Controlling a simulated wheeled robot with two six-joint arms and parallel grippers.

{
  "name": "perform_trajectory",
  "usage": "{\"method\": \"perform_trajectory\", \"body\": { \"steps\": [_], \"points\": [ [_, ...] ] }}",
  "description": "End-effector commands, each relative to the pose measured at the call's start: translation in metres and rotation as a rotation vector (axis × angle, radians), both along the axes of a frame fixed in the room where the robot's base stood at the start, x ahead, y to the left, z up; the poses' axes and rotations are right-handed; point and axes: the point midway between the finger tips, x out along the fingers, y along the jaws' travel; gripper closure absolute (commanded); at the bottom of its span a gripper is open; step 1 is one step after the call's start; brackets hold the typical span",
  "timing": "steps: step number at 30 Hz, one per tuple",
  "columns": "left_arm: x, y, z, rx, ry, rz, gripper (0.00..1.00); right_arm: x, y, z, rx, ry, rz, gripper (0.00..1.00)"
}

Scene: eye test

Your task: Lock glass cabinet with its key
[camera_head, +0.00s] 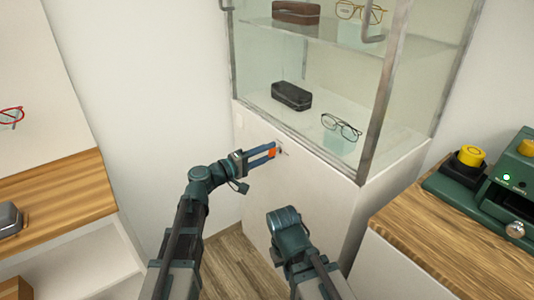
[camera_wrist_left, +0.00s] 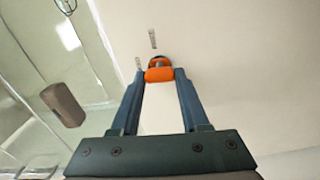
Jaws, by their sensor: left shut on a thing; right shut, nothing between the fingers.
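The glass cabinet (camera_head: 255,140) has a white base below its glass case. My left gripper (camera_head: 268,153) is shut on the orange head of the key (camera_head: 272,153), at the upper part of the white front. In the left wrist view the orange key head (camera_wrist_left: 159,75) sits between the fingertips (camera_wrist_left: 160,78). A dark round part, perhaps the lock (camera_wrist_left: 158,61), shows just behind it. I cannot tell whether the key is inside the lock. My right arm rises at lower centre, but its gripper fingers do not show.
Behind the glass are a dark case (camera_head: 291,96), a brown case (camera_head: 296,12) and glasses (camera_head: 341,127). A wooden counter (camera_head: 450,245) with a green machine (camera_head: 490,190) stands right. A wooden shelf (camera_head: 60,200) stands left.

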Motion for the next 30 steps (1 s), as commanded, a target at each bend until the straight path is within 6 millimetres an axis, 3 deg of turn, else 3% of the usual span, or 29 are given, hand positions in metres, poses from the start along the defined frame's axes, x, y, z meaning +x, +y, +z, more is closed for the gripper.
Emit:
{"method": "perform_trajectory", "body": {
  "steps": [24, 25, 30],
  "points": [
    [0.0, 0.0006, -0.001, -0.061, 0.088, 0.001, 1.0, 0.0, 0.0, -0.0006, 0.0, 0.0, 0.0, 1.0],
    [0.0, 0.0006, -0.001, -0.061, 0.088, 0.001, 0.52, 0.0, 0.0, -0.0006, 0.0, 0.0, 0.0, 1.0],
    [0.0001, 0.0004, -0.0009, -0.062, 0.087, 0.001, 0.25, 0.0, 0.0, -0.0006, 0.0, 0.0, 0.0, 1.0]
  ]
}}
